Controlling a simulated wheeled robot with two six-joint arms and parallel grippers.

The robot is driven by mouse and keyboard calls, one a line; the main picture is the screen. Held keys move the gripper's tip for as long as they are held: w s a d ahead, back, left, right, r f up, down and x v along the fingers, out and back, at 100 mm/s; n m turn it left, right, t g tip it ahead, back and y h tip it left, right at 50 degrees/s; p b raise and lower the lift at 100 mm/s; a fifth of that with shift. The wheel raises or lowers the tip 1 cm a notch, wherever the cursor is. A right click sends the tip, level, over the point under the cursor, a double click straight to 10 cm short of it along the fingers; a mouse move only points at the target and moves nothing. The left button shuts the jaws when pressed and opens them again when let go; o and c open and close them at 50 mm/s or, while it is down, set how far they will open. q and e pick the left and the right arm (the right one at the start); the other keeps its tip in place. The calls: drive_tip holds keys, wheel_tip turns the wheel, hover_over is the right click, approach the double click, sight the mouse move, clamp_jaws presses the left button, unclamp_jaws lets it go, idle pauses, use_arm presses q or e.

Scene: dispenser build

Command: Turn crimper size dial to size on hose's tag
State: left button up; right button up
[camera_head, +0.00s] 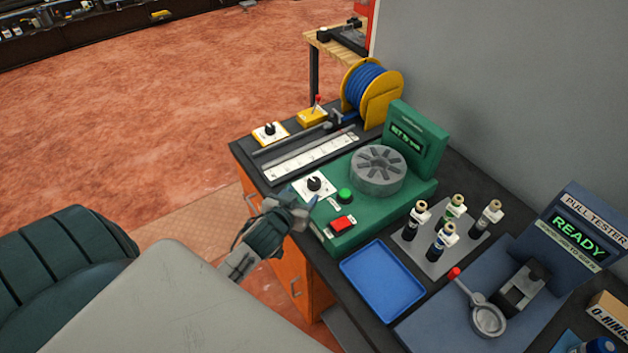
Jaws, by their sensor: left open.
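The green crimper (400,189) stands on the dark bench, with a round grey die head (378,170) and a small lit display whose text is too small to read surely. Its black size dial (314,184) sits on a white plate at the front left corner; the pointer's setting is too small to read. My left gripper (303,205) is open, close in front of the dial and apparently apart from it. A hose on a blue and yellow reel (372,92) stands at the back. No size tag is readable. My right gripper is not in view.
A green button (344,195) and red switch (341,224) sit close beside the dial. A blue tray (382,280), a grey rack (437,250) with several fittings and a pull tester (577,238) reading READY stand to the right. Another dial (269,129) is farther left.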

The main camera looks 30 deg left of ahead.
sight(313, 183)
use_arm(q)
drive_tip(key=p+x, duration=0.3)
drive_tip(key=x, duration=0.6)
drive_tip(key=shift+w+a+f+p, duration=0.1)
drive_tip(key=shift+w+f+p, duration=0.25)
drive_tip(key=shift+w, duration=0.3)
drive_tip(key=shift+c, duration=0.7)
drive_tip(key=c, duration=0.9)
drive_tip(key=shift+o, duration=0.2)
